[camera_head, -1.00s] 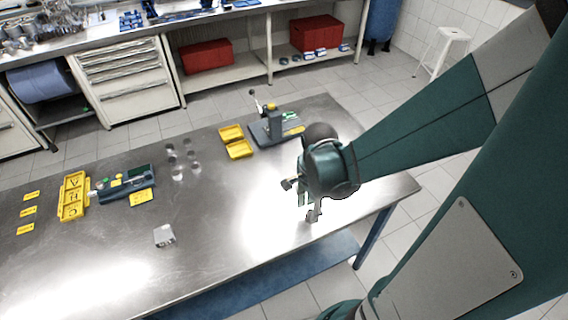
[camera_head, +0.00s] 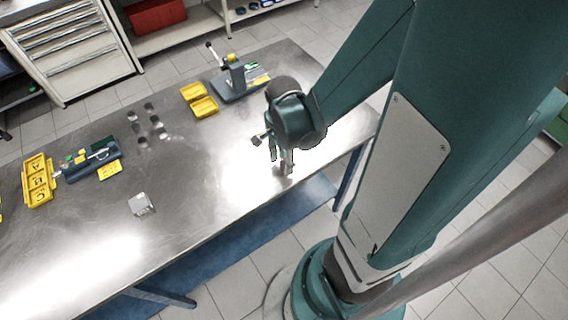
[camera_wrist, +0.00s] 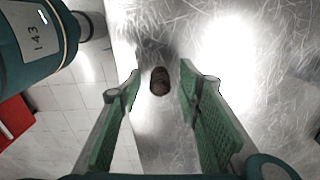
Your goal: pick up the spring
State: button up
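My gripper (camera_head: 281,162) is low over the right part of the metal table, near its front edge. In the wrist view my gripper (camera_wrist: 160,73) is open, with its green padded fingers well apart. A small dark brown rounded piece (camera_wrist: 160,82), possibly the spring, shows in the gap between the fingertips. Neither finger visibly touches it. Its coils are too small to make out. In the head view my gripper and arm hide that spot, and I cannot make out a spring elsewhere.
On the table (camera_head: 205,215) stand a lever press (camera_head: 238,78), yellow trays (camera_head: 199,99), several small metal cylinders (camera_head: 148,124), a grey block (camera_head: 140,204), a blue-grey fixture (camera_head: 93,160) and a lettered yellow tray (camera_head: 38,180). The table's front middle is clear.

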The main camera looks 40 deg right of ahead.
jog(key=c, duration=0.9)
jog(key=shift+c, duration=0.2)
jog(key=shift+r, duration=0.15)
notch_tip(320, 180, up, 10)
jog(key=p, duration=0.2)
dwell(0.8)
